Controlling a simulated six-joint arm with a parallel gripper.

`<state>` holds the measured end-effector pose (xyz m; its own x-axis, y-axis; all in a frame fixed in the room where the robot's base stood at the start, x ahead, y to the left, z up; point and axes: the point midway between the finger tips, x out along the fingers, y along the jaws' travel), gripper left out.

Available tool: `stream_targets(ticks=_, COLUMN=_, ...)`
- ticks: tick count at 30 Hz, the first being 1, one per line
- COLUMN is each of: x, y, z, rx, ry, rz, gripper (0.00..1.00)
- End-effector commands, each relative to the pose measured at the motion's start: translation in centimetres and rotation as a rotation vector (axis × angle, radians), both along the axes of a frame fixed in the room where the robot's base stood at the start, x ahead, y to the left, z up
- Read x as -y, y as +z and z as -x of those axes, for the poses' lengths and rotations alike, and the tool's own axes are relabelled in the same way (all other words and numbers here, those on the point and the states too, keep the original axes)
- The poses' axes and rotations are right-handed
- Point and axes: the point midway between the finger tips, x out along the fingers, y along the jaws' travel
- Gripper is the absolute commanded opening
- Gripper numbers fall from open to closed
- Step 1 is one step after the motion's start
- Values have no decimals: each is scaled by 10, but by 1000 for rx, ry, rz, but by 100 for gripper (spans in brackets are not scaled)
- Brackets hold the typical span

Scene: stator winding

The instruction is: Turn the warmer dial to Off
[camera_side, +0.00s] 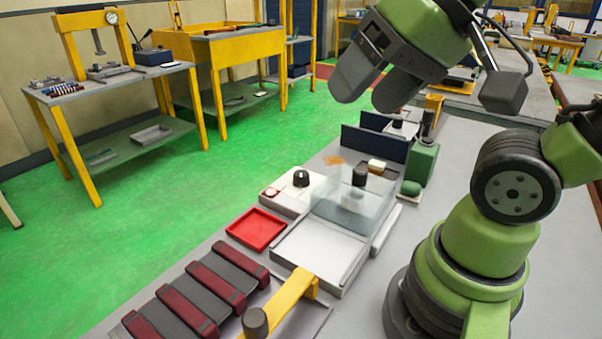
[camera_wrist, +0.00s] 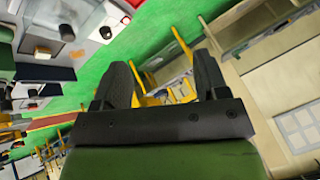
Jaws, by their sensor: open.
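A black round dial (camera_side: 301,178) sits on top of a low white box (camera_side: 284,191) in the side view, and I take it to be the warmer dial. The dial's setting is too small to read. My gripper (camera_side: 368,92) is high above the bench, up and to the right of the dial, and touches nothing. Its two grey fingers are apart with nothing between them. The wrist view shows the open fingers (camera_wrist: 163,82) pointing out over the floor and walls, away from the dial.
Near the box are a red tray (camera_side: 257,229), a clear shield (camera_side: 355,205) over a pale tray, and a black knob (camera_side: 360,175). A yellow lever (camera_side: 285,303) and dark red-ended bars (camera_side: 205,290) lie in front. A green-bodied device (camera_side: 422,163) stands behind. Air above the bench is clear.

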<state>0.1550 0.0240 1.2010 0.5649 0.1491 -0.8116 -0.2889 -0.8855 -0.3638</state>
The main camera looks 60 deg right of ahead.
Motion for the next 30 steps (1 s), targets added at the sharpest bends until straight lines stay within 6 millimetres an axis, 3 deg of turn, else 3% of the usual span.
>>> stream_targets(ticks=6, x=24, y=4, z=-61, rx=-160, ry=-247, rz=-73, gripper=67)
stream_targets(ticks=11, x=53, y=-11, z=-112, rx=-281, ry=-470, rz=-130, gripper=67)
stream_targets(ticks=17, x=97, y=-56, z=-167, rx=-421, ry=-758, rz=-190, gripper=67)
stream_targets(ticks=21, x=131, y=-102, z=-193, rx=-508, ry=-959, rz=-223, gripper=67)
stream_targets(ticks=27, x=166, y=-160, z=-208, rx=-590, ry=-1178, rz=-249, gripper=67)
stream_targets(ticks=30, x=174, y=-176, z=-210, rx=-610, ry=-1237, rz=-256, gripper=67)
